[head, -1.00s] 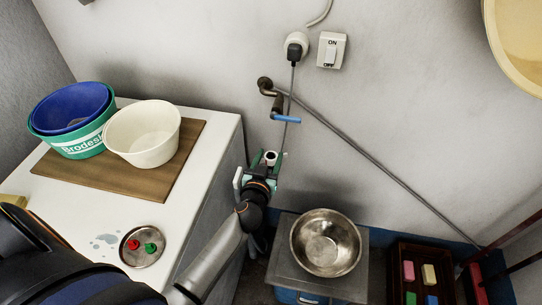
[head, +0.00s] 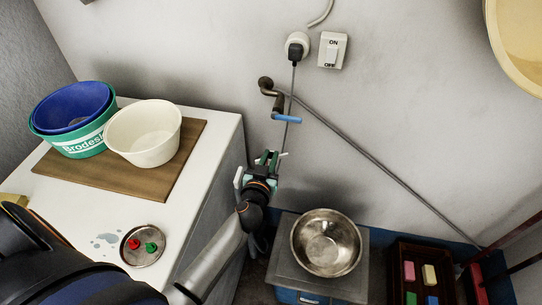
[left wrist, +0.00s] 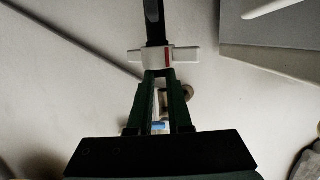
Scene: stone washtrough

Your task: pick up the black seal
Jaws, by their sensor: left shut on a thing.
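My left gripper (head: 268,158) is in front of the wall, just below the blue-handled tap in the head view. I cannot make out the seal itself in either view. In the left wrist view the fingertips (left wrist: 159,74) are close together. A white crosspiece (left wrist: 183,55) with a red stripe and a black bar (left wrist: 153,25) show at their tips. My right gripper is not in view.
The tap with its blue handle (head: 286,118) and a grey pipe (head: 375,165) are close to the gripper. A white cabinet (head: 222,135) with tubs stands left. A steel bowl (head: 326,243) on a grey stand is below right. A dark crate (head: 393,265) stands further right.

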